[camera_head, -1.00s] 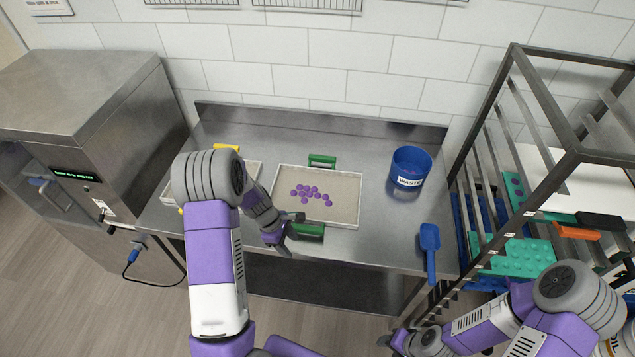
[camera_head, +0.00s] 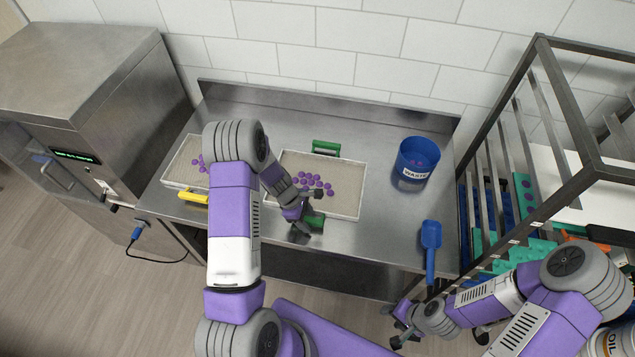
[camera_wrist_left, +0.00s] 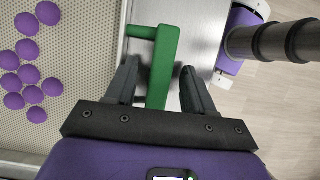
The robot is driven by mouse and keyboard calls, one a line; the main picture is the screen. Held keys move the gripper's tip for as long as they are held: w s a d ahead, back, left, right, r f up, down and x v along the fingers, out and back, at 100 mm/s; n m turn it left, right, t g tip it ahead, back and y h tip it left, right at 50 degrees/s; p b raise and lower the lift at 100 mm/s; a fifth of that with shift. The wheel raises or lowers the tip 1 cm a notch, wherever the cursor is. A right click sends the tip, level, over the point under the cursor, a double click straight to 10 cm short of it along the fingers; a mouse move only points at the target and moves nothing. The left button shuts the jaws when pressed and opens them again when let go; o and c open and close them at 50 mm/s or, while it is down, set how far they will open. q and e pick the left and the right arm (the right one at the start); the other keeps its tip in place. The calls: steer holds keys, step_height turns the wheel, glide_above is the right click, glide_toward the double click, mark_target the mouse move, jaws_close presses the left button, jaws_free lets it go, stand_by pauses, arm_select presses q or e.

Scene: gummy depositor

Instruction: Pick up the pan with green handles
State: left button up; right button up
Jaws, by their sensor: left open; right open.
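The pan with green handles (camera_head: 346,178) lies on the steel table with purple gummies (camera_head: 313,182) on its mesh surface. Its far green handle (camera_head: 326,148) is clear; the near green handle (camera_head: 314,222) is partly covered by my left gripper (camera_head: 308,214). In the left wrist view, my left gripper (camera_wrist_left: 158,78) is open, with the green handle (camera_wrist_left: 163,65) between its fingers and gaps beside it. The pan's edge (camera_wrist_left: 118,30) is to the left there. My right gripper (camera_head: 393,325) is open and empty, low in front of the table.
A pan with a yellow handle (camera_head: 193,197) lies left, partly behind my left arm. A blue waste bin (camera_head: 413,160) and blue scoop (camera_head: 431,240) are right of the green-handled pan. A metal rack (camera_head: 560,100) stands right, a steel machine (camera_head: 75,90) left.

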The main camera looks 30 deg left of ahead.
arm_select(q)
jaws_close()
stand_by(0.3)
step_height(320, 180, up, 10)
stand_by(0.6)
stand_by(0.5)
stand_by(1.2)
steer(key=shift+c, duration=2.2)
jaws_free()
jaws_close()
